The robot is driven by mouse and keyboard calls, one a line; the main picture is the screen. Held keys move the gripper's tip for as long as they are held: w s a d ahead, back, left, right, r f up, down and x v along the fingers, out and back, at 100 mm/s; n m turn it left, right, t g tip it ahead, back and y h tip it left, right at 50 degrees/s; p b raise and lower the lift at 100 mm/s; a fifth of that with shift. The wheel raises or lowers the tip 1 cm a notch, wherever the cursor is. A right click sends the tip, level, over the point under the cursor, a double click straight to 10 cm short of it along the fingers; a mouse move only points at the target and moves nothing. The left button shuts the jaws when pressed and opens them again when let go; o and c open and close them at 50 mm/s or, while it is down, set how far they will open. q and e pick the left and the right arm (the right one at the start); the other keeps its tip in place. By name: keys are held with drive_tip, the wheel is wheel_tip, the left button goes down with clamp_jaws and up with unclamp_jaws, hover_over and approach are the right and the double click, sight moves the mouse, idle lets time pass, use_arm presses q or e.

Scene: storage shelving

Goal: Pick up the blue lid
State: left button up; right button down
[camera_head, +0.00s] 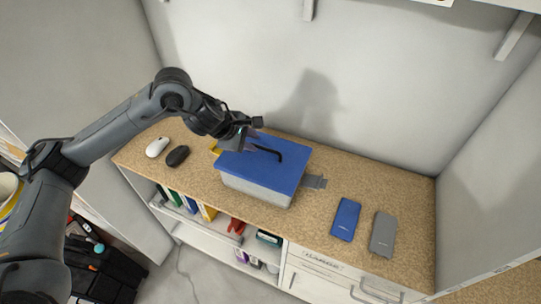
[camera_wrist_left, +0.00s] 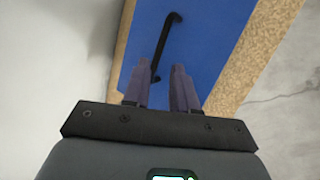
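The blue lid (camera_head: 283,171) lies flat on a light grey box on the counter. A black bar handle (camera_head: 266,151) runs across its top. In the left wrist view the lid (camera_wrist_left: 200,35) fills the upper middle, with the black handle (camera_wrist_left: 163,45) just beyond the fingertips. My left gripper (camera_head: 251,146) reaches over the lid's back left part, close to the handle. My right gripper is not in view.
Right of the box (camera_head: 255,190) lie a blue phone-like slab (camera_head: 345,218) and a grey one (camera_head: 383,233). A white mouse (camera_head: 157,147) and a black mouse (camera_head: 177,156) lie left. Walls close the counter (camera_head: 310,212) behind and at both sides.

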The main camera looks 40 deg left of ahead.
sight(263, 148)
use_arm(q)
drive_tip(key=shift+x, duration=1.1)
drive_tip(key=p+x, duration=0.1)
drive_tip(key=x, duration=0.3)
drive_tip(key=shift+a+f+p, duration=0.15)
drive_tip(key=shift+p, duration=0.25)
drive_tip(key=shift+w+f, duration=0.3)
drive_tip(key=shift+f, duration=0.2)
drive_tip(key=shift+c, duration=0.2)
clamp_jaws()
